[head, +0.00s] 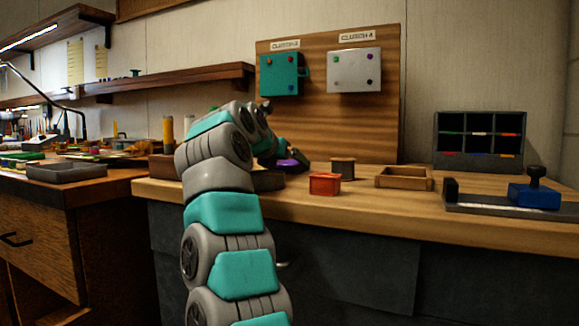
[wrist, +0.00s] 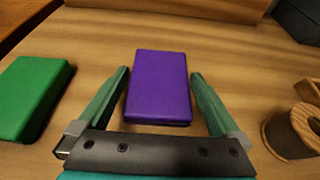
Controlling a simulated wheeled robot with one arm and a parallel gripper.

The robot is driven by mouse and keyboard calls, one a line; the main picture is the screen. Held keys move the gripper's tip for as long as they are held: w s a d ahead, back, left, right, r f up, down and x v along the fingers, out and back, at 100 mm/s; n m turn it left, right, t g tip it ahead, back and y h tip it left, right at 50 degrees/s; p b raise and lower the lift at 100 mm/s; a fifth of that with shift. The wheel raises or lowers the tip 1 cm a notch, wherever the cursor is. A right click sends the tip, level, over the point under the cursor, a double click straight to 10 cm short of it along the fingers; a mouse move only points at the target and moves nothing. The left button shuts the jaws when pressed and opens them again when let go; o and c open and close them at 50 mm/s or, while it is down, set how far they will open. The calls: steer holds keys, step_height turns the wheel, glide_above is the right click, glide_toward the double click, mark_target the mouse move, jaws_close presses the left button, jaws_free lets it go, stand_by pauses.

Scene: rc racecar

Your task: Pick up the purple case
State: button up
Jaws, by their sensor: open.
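The purple case (wrist: 158,86) is a small flat box lying on the wooden workbench. In the wrist view it sits between the two teal fingers of my gripper (wrist: 160,92), with a gap on each side. The fingers are open and hold nothing. In the head view only a small part of the purple case (head: 287,166) shows, beside the end of my arm, and my fingers there are mostly hidden.
A green case (wrist: 32,97) lies to the left of my gripper and a round brown spool (wrist: 295,131) to the right. In the head view a red box (head: 325,184), a wooden tray (head: 404,179) and a blue-topped fixture (head: 534,195) stand rightward on the workbench (head: 400,215).

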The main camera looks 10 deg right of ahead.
steer(key=shift+c, duration=0.2)
steer(key=c, duration=1.1)
steer(key=shift+r, duration=0.1)
